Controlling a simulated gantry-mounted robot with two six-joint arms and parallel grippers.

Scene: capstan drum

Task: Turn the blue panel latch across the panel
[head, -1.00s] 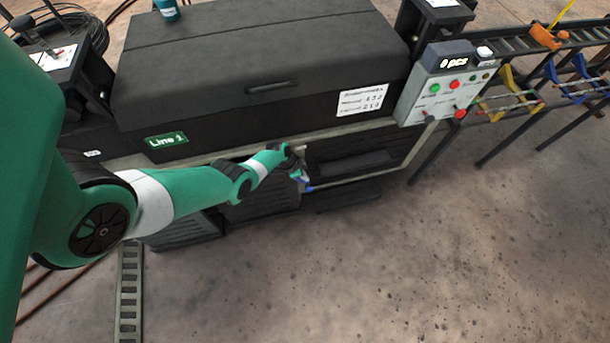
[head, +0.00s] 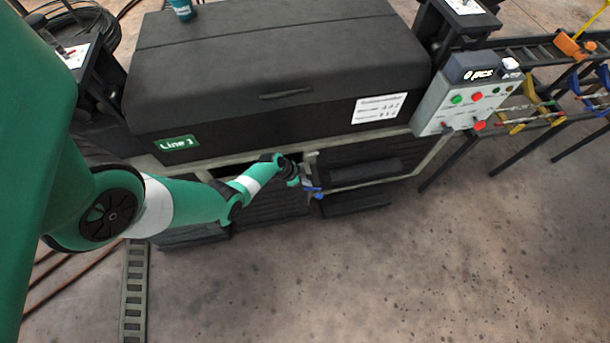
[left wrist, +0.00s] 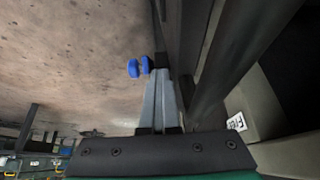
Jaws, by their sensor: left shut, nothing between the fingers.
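The blue panel latch (head: 313,189) shows as a small blue piece low on the front of the dark machine, beside the panel's pale upright. In the left wrist view, two blue lobes (left wrist: 139,67) show just left of the fingertips. My left gripper (head: 308,183) is at the latch, its grey fingers closed together with nothing between them. In the left wrist view the fingers (left wrist: 158,82) lie close beside the blue lobes; whether they touch cannot be told. The latch's mount is hidden. My right gripper is not in view.
The dark machine (head: 270,75) carries a slatted dark panel (head: 363,168) in a pale frame. A grey control box (head: 465,100) stands at the right. Dark low steps (head: 357,203) stick out below. The concrete floor in front (head: 400,270) is clear.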

